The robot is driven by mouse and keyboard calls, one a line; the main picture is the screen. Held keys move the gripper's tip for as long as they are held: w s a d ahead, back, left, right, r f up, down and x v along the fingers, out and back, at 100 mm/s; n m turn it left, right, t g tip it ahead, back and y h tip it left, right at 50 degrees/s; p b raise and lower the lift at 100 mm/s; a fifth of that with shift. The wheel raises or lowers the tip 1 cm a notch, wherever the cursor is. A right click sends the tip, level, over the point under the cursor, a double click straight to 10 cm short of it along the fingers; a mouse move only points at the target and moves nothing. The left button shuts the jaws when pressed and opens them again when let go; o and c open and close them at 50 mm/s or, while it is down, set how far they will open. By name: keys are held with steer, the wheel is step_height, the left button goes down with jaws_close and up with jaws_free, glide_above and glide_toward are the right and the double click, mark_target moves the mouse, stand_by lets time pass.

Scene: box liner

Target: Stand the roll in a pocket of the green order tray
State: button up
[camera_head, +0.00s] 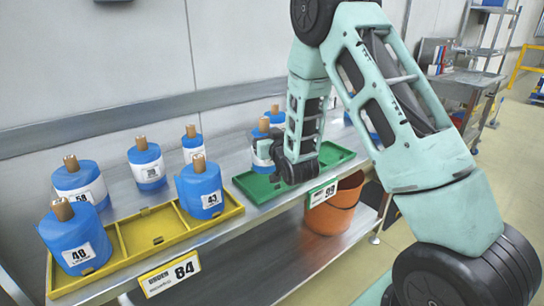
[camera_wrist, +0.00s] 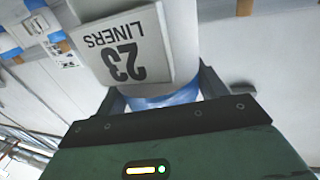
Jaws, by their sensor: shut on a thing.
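The roll (camera_head: 262,150) is blue with a white band and a brown core on top. It is upright at the left part of the green order tray (camera_head: 338,156). In the wrist view the roll (camera_wrist: 178,40) shows a label reading 23 LINERS, upside down in the picture. My gripper (camera_head: 276,160) is shut on it, with a finger on each side in the wrist view (camera_wrist: 160,95). My wrist hides part of the roll and tray. I cannot tell whether its base touches the tray floor.
A yellow tray (camera_head: 156,252) at the left holds rolls labelled 48 (camera_head: 76,240) and 43 (camera_head: 201,190). Several other rolls stand behind it on the metal bench. The green tray's right part looks empty. An orange bucket (camera_head: 332,215) sits on the lower shelf.

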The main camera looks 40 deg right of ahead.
steer(key=shift+f, duration=2.6)
steer(key=shift+f, duration=0.1)
steer(key=shift+f, duration=0.1)
steer(key=o, duration=1.4)
steer(key=shift+r, duration=0.25)
steer(key=s+a+p, duration=0.2)
steer(key=s+p, duration=0.1)
steer(key=s, duration=0.8)
steer(key=shift+s+a, duration=0.15)
steer(key=shift+s, duration=0.25)
